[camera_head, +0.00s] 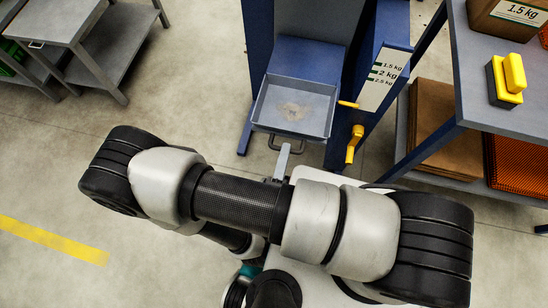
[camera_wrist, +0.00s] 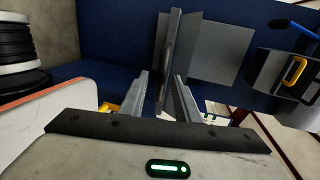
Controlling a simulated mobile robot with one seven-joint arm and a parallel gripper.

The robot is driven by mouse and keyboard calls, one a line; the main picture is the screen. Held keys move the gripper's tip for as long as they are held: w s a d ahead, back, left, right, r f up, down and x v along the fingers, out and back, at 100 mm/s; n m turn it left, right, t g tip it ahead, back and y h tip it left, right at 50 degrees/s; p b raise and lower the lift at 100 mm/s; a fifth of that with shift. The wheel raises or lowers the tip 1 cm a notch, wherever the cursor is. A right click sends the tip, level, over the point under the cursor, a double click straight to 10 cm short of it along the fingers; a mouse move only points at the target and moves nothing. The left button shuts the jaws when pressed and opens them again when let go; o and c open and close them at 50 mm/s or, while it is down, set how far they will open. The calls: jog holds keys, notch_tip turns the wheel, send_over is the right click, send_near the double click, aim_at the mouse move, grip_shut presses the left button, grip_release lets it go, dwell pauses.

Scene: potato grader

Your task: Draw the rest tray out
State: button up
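The rest tray (camera_head: 262,112) is a shallow grey tray with a patch of brownish dirt on its floor, at the front of a blue machine. A dark bar handle (camera_head: 286,147) runs along its near edge. My gripper (camera_head: 281,163) is just in front of the handle, mostly hidden by my arm. In the wrist view my gripper (camera_wrist: 161,80) has its two fingers apart, with a thin dark upright piece (camera_wrist: 168,70) between or just beyond them. It looks like the handle or tray edge. I cannot tell whether the fingers touch it.
A yellow lever (camera_head: 354,144) and a weight scale plate (camera_head: 384,79) are on the machine right of the tray. A grey table (camera_head: 470,75) with a yellow-and-black block (camera_head: 507,80) stands at the right. A grey bench (camera_head: 52,20) is at the upper left. The floor at left is clear.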

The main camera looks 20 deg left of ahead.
jog(key=p+v, duration=0.1)
jog(key=v, duration=1.4)
jog(key=shift+w, duration=0.1)
